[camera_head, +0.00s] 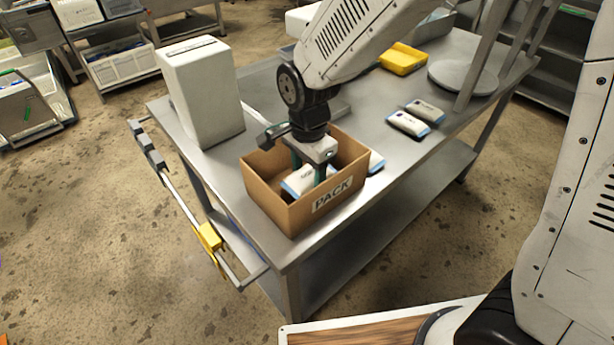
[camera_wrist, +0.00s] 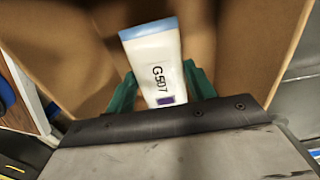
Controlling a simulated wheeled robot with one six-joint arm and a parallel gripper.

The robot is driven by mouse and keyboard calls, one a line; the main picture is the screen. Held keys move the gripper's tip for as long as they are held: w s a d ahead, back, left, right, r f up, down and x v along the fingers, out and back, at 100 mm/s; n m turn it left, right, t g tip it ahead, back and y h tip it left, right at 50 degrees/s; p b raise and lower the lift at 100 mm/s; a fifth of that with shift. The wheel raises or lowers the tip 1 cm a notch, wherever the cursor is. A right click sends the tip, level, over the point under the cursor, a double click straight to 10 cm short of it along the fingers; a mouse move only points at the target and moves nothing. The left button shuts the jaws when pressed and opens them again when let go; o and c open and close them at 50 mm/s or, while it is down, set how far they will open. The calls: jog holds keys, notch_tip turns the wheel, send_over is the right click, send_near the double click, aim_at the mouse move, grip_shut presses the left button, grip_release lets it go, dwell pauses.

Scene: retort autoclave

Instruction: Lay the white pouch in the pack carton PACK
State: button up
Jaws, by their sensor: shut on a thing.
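The white pouch (camera_head: 300,180) has blue ends, and in the wrist view the pouch (camera_wrist: 158,65) shows the mark G507. My gripper (camera_head: 315,170) reaches down into the pack carton (camera_head: 270,196), an open brown box labelled PACK on the table corner. In the wrist view my gripper (camera_wrist: 160,90) has its green fingers shut on the pouch, one on each side. The carton's inner walls (camera_wrist: 255,45) surround the pouch. Whether the pouch touches the carton floor cannot be told.
Another white and blue pouch (camera_head: 375,162) lies just right of the carton, partly hidden. Two more pouches (camera_head: 408,124) (camera_head: 425,110) lie further right. A tall white box (camera_head: 202,90) stands at left, and a yellow tray (camera_head: 403,59) at the back. The table's front right is clear.

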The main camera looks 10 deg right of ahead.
aim_at(309, 174)
jog(key=shift+f, duration=1.05)
jog(key=shift+f, duration=0.2)
jog(key=o, duration=1)
jog(key=shift+r, duration=0.1)
notch_tip(309, 174, up, 12)
jog(key=shift+s+d+r, duration=0.1)
jog(key=shift+r, duration=0.05)
